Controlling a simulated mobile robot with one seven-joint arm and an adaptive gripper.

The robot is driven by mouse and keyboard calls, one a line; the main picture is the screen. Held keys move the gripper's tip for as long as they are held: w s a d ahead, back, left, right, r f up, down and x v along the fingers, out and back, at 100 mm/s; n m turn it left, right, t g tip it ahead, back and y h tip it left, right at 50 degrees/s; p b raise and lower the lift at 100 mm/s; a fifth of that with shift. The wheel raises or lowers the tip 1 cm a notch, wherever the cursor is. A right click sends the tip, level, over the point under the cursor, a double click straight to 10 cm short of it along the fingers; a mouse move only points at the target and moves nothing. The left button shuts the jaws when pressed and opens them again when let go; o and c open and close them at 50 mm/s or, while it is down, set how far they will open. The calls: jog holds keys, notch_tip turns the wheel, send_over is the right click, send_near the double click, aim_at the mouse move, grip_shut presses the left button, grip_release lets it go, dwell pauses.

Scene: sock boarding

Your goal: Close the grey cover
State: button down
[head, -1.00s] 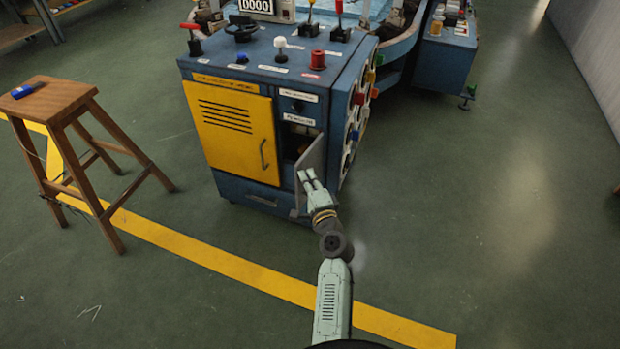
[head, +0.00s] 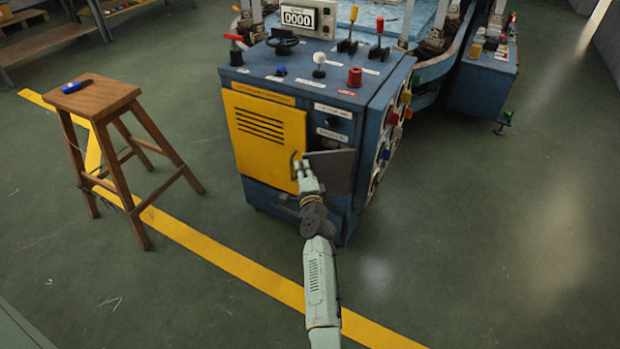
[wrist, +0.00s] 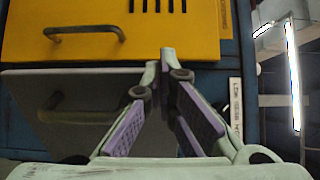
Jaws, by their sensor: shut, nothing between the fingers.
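The grey cover (head: 337,172) is on the front of the blue cabinet, to the right of the yellow door. In the head view its top edge slants away from the cabinet front, so it looks partly ajar, with its left side standing out. In the wrist view the grey cover (wrist: 40,110) shows a handle and lies beside the yellow door. My gripper (head: 306,166) is shut and empty at the cover's left side, in front of the yellow door's edge. In the wrist view my gripper (wrist: 166,62) overlaps the cover's edge; I cannot tell whether they touch.
The yellow door (head: 262,135) is shut, with a handle near my fingers. The blue cabinet (head: 290,85) has levers and knobs on top and coloured knobs on its right side. A wooden stool (head: 95,97) stands left.

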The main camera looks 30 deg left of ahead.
jog(key=shift+w+a+r+m+t+h+p, duration=0.1)
jog(key=shift+w+a+m+t+h+p, duration=0.25)
jog(key=shift+w+a, duration=0.65)
jog(key=shift+w+a+f+m+t+h+p, duration=0.1)
jog(key=shift+w+a+m+h+p, duration=0.3)
jog(key=shift+w, duration=1.05)
jog(key=shift+w+a+r+m+t+h+p, duration=0.2)
jog(key=shift+w+a+h, duration=0.25)
jog(key=shift+w+a, duration=0.6)
jog(key=shift+w+d+f+m+t+h+p, duration=0.1)
jog(key=shift+w+m+t+h+p, duration=0.25)
jog(key=shift+w, duration=0.25)
jog(key=shift+w+f+m+t+h+p, duration=0.1)
jog(key=shift+w+m+h+p, duration=0.15)
jog(key=shift+w+h, duration=0.3)
jog(key=shift+w, duration=0.1)
jog(key=shift+s+f, duration=0.1)
jog(key=shift+s, duration=0.55)
send_near(304, 140)
jog(key=shift+v, duration=2.65)
